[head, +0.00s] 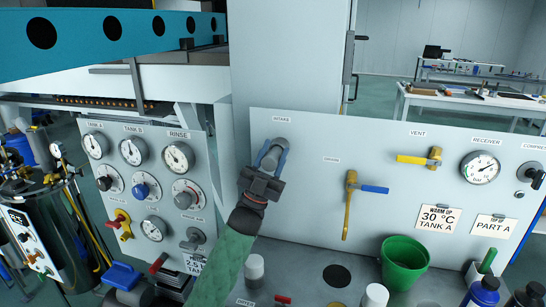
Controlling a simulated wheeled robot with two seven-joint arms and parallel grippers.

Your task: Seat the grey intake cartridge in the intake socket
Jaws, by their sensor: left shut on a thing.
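The grey intake cartridge (281,145) is at the pale panel, just below the INTAKE label. My left gripper (271,157) is shut on it, with blue fingers on either side. The gripper reaches up to the panel from below. The cartridge's far end meets or nearly meets the panel; I cannot tell how deep it sits. The intake socket is hidden behind the cartridge and gripper. My right gripper is not in view.
The panel (310,205) carries a yellow valve with a blue handle (350,205), a yellow vent valve (420,159) and a receiver gauge (480,167). A green bucket (404,262) stands on the grey bench below. A gauge panel (150,190) stands at left.

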